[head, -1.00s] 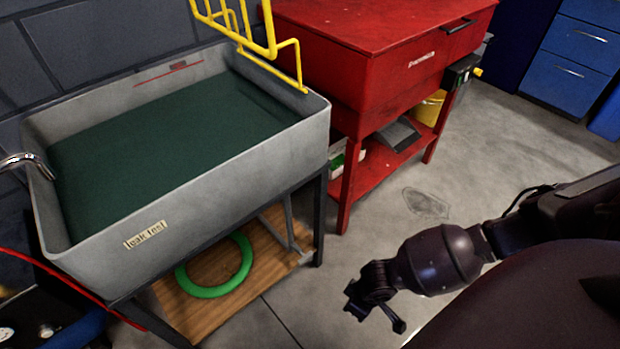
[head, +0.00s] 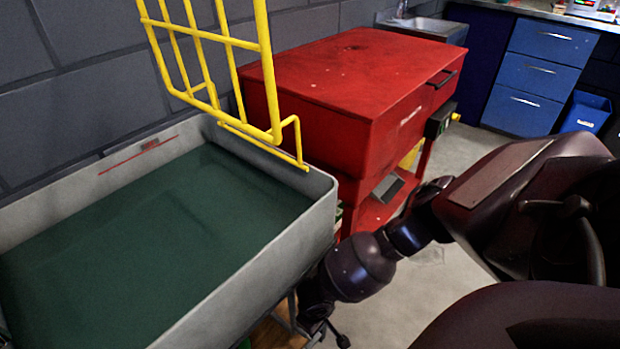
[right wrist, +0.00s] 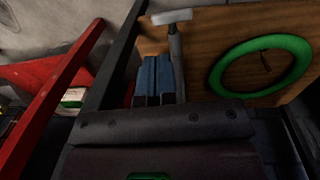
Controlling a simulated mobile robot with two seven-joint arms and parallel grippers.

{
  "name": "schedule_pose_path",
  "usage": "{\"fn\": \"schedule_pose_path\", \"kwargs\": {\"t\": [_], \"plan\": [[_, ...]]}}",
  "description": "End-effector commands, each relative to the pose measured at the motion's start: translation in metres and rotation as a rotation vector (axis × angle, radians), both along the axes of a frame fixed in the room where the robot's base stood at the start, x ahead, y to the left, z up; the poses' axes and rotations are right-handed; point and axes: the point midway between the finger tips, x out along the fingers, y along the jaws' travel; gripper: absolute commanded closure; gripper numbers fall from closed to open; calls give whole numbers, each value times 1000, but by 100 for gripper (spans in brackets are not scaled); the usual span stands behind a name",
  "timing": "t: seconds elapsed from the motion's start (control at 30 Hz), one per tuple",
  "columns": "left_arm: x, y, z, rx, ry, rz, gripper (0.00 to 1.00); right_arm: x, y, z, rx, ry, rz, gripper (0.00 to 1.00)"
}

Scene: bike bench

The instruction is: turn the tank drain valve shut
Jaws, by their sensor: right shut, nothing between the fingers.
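The grey tank (head: 262,268) with dark green liquid stands at left in the head view. My right arm reaches down beside its near right corner, with the right gripper (head: 318,318) low by the tank's stand. In the right wrist view my right gripper (right wrist: 156,62) is shut and empty. A grey pipe with a pale crosspiece (right wrist: 172,17) stands just right of the fingertips, very close; I cannot tell if they touch. It may be the drain valve's handle, but the valve body is not clearly seen. My left gripper is out of view.
A black stand leg (right wrist: 112,72) is left of the fingers. The red cabinet (head: 335,90) stands beside the tank. A green ring (right wrist: 222,72) lies on the wooden shelf (right wrist: 215,30). A yellow rack (head: 268,75) rises over the tank's rim.

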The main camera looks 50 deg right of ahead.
Motion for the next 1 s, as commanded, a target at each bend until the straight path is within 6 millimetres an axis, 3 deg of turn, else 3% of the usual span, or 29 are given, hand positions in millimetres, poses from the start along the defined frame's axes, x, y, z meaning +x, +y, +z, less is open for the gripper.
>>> {"fn": "schedule_pose_path", "kwargs": {"t": [0.17,0.53,0.73,1.0], "plan": [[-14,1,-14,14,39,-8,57,-6,-1,-28,0,12,2,100],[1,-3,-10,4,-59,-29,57,-5,-6,-85,0,11,2,100],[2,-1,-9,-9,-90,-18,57,-2,-8,-97,1,5,3,100],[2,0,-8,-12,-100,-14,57,0,-8,-97,1,0,2,100]]}}
